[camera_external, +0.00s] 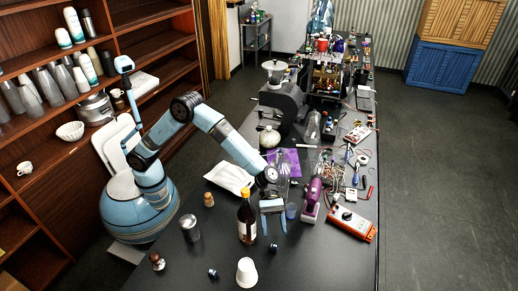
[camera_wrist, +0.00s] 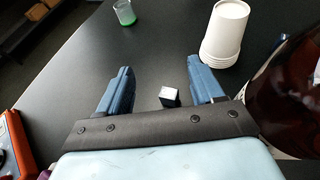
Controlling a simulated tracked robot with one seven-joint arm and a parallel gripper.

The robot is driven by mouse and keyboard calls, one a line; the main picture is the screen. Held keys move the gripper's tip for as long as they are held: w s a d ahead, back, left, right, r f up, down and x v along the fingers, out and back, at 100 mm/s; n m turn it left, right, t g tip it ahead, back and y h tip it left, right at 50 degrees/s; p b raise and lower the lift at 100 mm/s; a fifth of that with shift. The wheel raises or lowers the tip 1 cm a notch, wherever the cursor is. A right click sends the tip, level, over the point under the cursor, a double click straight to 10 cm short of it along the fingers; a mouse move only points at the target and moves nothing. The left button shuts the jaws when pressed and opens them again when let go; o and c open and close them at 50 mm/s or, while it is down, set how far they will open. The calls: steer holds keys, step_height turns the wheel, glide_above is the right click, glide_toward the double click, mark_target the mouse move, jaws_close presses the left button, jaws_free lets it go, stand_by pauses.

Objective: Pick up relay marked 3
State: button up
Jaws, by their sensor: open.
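Two small dark blocks with light tops, which look like relays, lie on the black table in the external view. One relay-like block (camera_external: 273,248) is just in front of my gripper. The other block (camera_external: 213,273) is further left, near the front of the picture. In the wrist view one small block with a pale top (camera_wrist: 169,97) lies between the lines of my fingers, closer to the right finger. No number is readable on either block. My gripper (camera_external: 274,228) is open and empty, its two blue fingers pointing down; they also show apart in the wrist view (camera_wrist: 158,80).
A dark bottle (camera_external: 246,222) stands close left of my gripper. Stacked white cups (camera_external: 247,272) stand in front. A purple tool (camera_external: 312,198) and an orange meter (camera_external: 352,222) are to the right. A glass with green liquid (camera_wrist: 124,12) stands far off.

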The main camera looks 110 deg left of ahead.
mark_target(275, 250)
step_height(275, 250, down, 8)
steer(key=shift+r, duration=0.25)
steer(key=x, duration=0.5)
steer(key=shift+f, duration=0.2)
steer(key=c, duration=1)
steer(key=shift+r, duration=0.15)
